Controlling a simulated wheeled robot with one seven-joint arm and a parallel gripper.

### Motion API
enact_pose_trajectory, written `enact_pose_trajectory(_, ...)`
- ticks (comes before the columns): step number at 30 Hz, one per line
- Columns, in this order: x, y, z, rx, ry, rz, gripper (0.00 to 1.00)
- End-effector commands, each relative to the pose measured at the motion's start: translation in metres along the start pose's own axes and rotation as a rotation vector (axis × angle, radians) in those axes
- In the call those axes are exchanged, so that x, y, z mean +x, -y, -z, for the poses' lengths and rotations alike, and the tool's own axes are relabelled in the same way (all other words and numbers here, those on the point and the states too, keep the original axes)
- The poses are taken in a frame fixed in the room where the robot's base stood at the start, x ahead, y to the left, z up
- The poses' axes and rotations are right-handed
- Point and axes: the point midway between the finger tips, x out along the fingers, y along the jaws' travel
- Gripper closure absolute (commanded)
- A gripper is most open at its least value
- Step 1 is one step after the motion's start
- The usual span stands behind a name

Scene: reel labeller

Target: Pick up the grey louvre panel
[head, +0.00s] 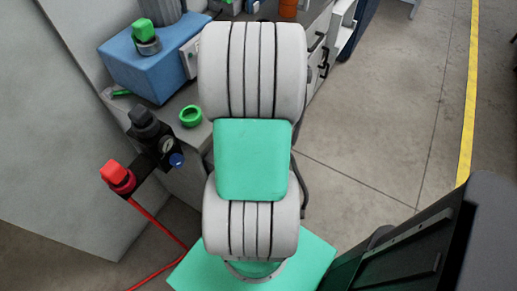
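I cannot make out a grey louvre panel in the head view. My gripper is not in view. A large white-grey ribbed body with a teal block, which looks like part of my own arm, fills the middle of the picture and hides what lies behind it.
A blue box (150,72) with a green-capped part (145,38) and a green ring (191,116) sit on a grey bench at left. A red knob (117,176) and red hose (152,222) are nearer. Dark equipment (415,250) is lower right. Floor (390,110) right of centre is clear.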

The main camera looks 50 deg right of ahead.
Motion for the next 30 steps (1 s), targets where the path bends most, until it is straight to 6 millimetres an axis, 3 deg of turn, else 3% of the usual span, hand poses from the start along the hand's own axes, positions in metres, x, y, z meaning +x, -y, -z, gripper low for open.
enact_pose_trajectory(15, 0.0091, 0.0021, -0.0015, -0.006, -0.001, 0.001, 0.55)
enact_pose_trajectory(30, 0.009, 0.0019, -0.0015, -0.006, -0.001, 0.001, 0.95)
